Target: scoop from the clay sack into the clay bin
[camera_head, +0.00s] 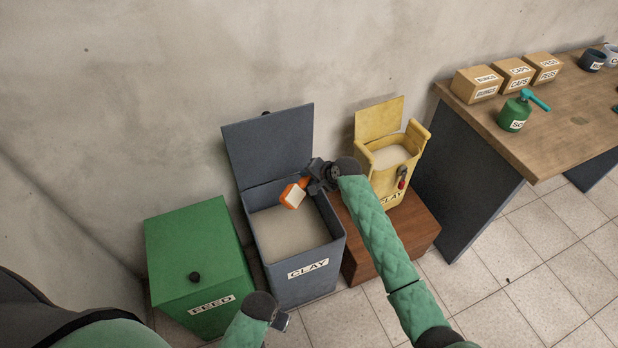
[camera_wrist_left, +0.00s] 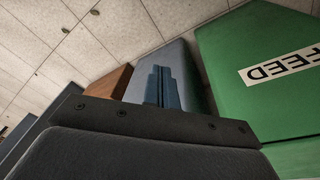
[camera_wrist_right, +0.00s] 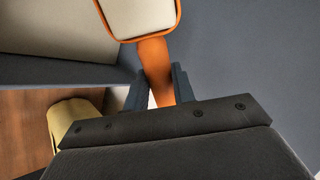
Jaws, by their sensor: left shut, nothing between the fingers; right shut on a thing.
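The clay bin (camera_head: 290,291) is a grey-blue box labelled CLAY with its lid raised at the back and pale material inside. The yellow clay sack (camera_head: 385,184) stands open to its right on a brown box, also holding pale material. My right gripper (camera_head: 310,183) is shut on the handle of an orange scoop (camera_head: 302,183), whose pale-filled head is over the bin's opening. The scoop also shows in the right wrist view (camera_wrist_right: 155,60). My left gripper (camera_head: 280,321) is shut and empty, low in front of the bin; its closed fingers show in the left wrist view (camera_wrist_left: 163,88).
A closed green FEED bin (camera_head: 200,250) stands left of the clay bin. The brown box (camera_head: 415,234) is under the sack.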

